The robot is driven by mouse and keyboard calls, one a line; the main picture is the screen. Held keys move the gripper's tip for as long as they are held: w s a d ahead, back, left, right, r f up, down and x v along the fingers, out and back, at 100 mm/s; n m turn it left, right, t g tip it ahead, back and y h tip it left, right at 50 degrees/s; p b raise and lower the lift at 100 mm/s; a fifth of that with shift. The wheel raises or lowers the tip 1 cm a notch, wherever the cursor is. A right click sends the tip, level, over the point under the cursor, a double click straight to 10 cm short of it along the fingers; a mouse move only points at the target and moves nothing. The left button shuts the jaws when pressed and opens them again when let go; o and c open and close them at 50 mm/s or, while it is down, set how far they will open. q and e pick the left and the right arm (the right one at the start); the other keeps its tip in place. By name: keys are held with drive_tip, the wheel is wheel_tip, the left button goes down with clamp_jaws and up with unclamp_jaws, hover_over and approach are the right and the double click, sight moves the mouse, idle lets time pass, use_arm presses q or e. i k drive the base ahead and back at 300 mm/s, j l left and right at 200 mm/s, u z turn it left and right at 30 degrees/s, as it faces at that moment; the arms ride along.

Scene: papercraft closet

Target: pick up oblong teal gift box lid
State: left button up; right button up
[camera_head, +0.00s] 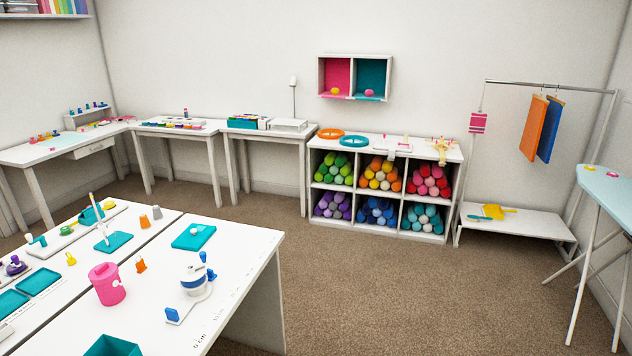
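Neither of my grippers is in view. Several teal pieces show, and I cannot tell for certain which is the oblong gift box lid. A flat teal rectangular piece (194,237) with a small pale thing on it lies on the near white table. An open teal box (112,346) is cut off by the bottom edge. Two shallow teal trays (40,282) lie at the left of the table. A teal box (246,121) stands on the back table.
The near white table (240,262) also bears a pink lidded can (107,284) and a white-and-blue device (196,280). A cubby shelf (384,215) of coloured rolls stands at the back wall. An ironing board (608,188) is at the right. The carpet (400,295) between is clear.

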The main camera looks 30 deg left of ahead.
sight(195, 236)
drive_tip(key=i+j, duration=0.15)
drive_tip(key=i, duration=0.9)
drive_tip(key=i+j, duration=0.15)
drive_tip(key=i, duration=0.85)
drive_tip(key=i+u, duration=0.25)
drive_tip(key=u, duration=0.25)
drive_tip(key=i+l+u, duration=0.15)
drive_tip(key=u, duration=0.35)
drive_tip(key=i+l+u, duration=0.25)
drive_tip(key=u, duration=0.2)
drive_tip(key=i, duration=0.1)
